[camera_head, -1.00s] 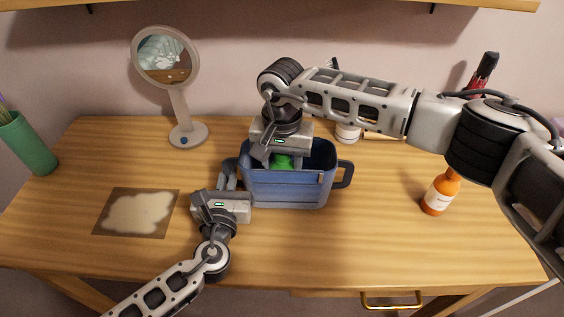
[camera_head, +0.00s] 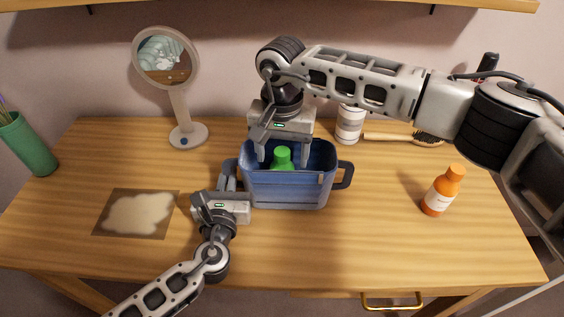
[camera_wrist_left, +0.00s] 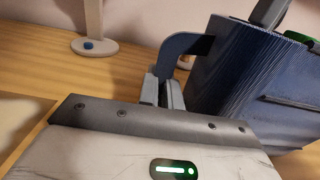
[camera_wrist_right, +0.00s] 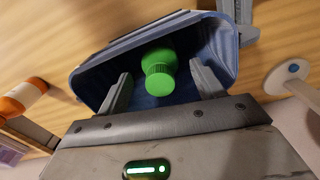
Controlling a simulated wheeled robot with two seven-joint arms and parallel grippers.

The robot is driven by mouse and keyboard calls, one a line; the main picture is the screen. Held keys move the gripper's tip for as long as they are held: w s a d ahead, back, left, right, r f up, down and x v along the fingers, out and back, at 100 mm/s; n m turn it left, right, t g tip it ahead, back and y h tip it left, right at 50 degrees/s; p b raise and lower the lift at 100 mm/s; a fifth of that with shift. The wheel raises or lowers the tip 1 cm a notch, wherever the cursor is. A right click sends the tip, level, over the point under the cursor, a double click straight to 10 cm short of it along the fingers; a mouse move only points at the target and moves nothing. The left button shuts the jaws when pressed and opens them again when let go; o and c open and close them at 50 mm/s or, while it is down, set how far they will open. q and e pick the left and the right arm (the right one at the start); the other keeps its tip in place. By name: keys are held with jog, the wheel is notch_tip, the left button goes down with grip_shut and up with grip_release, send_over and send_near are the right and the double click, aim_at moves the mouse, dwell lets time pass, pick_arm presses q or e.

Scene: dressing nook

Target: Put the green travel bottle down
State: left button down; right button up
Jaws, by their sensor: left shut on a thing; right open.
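The green travel bottle (camera_head: 282,157) stands inside the blue bag (camera_head: 288,190), with its lower part hidden by the bag's front wall. In the right wrist view the bottle (camera_wrist_right: 159,74) shows cap-first between the spread fingers, touching neither. My right gripper (camera_head: 283,158) is open, pointing down over the bag's opening. My left gripper (camera_head: 230,180) is shut on the bag's left handle; in the left wrist view the fingers (camera_wrist_left: 168,88) close around the handle (camera_wrist_left: 185,45). The bag sits upright on the table.
A round mirror (camera_head: 187,133) on a stand is at the back left. An orange bottle (camera_head: 440,195) stands right of the bag. A white jar (camera_head: 349,125) and a brush (camera_head: 400,138) are behind. A stained mat (camera_head: 165,229) lies front left. The front right table is clear.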

notch_tip(320, 180, up, 8)
jog(key=shift+r, duration=0.25)
pick_arm(q)
jog(key=c, duration=1.5)
grip_release()
